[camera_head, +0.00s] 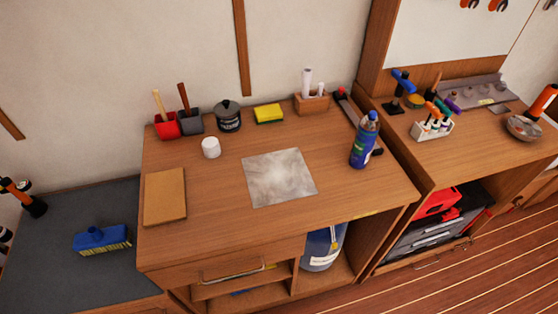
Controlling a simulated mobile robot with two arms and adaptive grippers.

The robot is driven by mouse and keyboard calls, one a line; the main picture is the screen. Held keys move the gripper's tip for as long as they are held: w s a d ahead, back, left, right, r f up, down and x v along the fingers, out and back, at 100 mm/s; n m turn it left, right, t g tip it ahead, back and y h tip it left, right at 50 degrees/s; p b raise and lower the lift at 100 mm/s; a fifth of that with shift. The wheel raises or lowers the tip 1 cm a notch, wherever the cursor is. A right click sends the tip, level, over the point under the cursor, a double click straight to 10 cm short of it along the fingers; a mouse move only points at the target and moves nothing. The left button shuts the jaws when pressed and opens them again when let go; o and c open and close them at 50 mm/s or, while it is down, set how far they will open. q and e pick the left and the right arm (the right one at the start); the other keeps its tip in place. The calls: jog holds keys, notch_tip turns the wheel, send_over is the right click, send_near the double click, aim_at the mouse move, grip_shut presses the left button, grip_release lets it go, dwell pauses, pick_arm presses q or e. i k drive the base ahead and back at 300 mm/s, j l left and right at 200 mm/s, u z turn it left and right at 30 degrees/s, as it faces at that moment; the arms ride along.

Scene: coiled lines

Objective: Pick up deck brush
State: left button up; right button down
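The deck brush (101,239) has a blue block and pale yellow bristles. It lies on the dark grey surface at the left, left of the wooden workbench, with its bristles toward the front. Nothing touches it from above. Neither of my grippers can be made out in the head view.
The wooden workbench (220,233) holds a brown board (165,196), a white cup (211,148), a grey sheet (279,177) and a blue bottle (364,140). Dark and orange items (24,198) stand at the left edge. The grey surface (62,210) around the brush is mostly clear.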

aim_at(96, 239)
jog(key=u, duration=0.4)
jog(key=k+u, duration=0.1)
jog(key=u, duration=0.75)
jog(key=k+j+u, duration=0.1)
jog(key=u, duration=0.3)
jog(key=z, duration=1.05)
jog(key=j+z, duration=0.25)
jog(key=j, duration=0.7)
